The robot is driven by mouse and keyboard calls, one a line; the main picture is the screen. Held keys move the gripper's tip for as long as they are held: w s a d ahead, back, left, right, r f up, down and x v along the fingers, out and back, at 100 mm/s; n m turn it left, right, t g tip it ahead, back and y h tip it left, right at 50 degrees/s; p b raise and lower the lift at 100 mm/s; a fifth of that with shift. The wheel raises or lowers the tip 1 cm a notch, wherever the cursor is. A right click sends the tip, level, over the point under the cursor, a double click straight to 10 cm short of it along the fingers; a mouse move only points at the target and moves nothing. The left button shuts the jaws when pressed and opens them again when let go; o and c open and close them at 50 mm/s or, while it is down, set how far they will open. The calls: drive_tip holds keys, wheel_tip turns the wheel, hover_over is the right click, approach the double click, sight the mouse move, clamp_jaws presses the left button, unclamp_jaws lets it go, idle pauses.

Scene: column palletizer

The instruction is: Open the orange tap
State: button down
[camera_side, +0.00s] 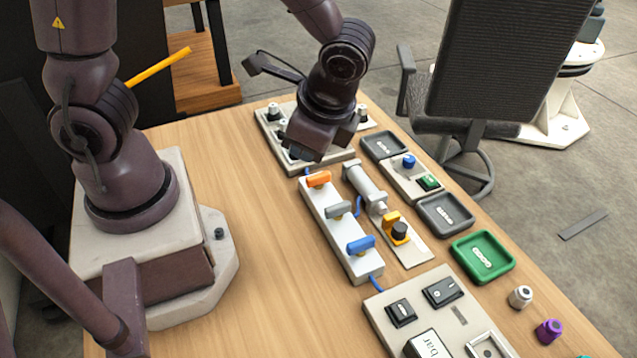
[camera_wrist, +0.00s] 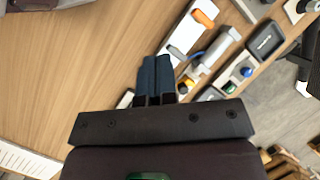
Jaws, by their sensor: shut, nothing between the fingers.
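The orange tap (camera_side: 318,179) sits at the far end of a white valve block (camera_side: 350,262); its handle lies across the block. A grey tap (camera_side: 338,210) and a blue tap (camera_side: 360,245) follow on the same block. My gripper (camera_side: 303,157) is above the table, just behind the orange tap in the side view and apart from it. In the wrist view my gripper (camera_wrist: 156,62) shows two dark fingers closed together and empty. The orange tap (camera_wrist: 203,18) is up and to their right there. The fingers hide part of the block.
A grey cylinder (camera_side: 364,187) lies right of the block. A panel (camera_side: 274,154) lies partly under my gripper. Beyond the cylinder are a blue knob (camera_side: 408,160), dark trays (camera_side: 445,213) and a green tray (camera_side: 482,256). The table left of the block is clear.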

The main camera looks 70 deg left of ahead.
sight(312, 184)
drive_tip(key=w+d+f+m+t+y, duration=0.1)
drive_tip(key=w+f+m+y, duration=0.3)
drive_tip(key=f+m, duration=0.4)
drive_tip(key=shift+w+f+m+t+y, duration=0.3)
drive_tip(key=shift+m+y, duration=0.2)
drive_tip(key=shift+m, duration=0.2)
drive_tip(key=x, duration=1)
drive_tip(key=shift+s+a+r+m+t, duration=0.1)
drive_tip(key=shift+s+m+t, duration=0.05)
drive_tip(key=shift+m+t, duration=0.35)
drive_tip(key=shift+s+a+m+t, duration=0.1)
drive_tip(key=shift+m+t, duration=0.3)
drive_tip(key=shift+m, duration=0.2)
drive_tip(key=shift+s+m+t, duration=0.15)
drive_tip(key=shift+m+t, duration=0.15)
drive_tip(key=shift+m, duration=0.1)
drive_tip(key=shift+s+a, duration=0.55)
drive_tip(key=shift+a, duration=0.3)
drive_tip(key=shift+s+a, duration=0.1)
drive_tip(key=shift+a, duration=0.85)
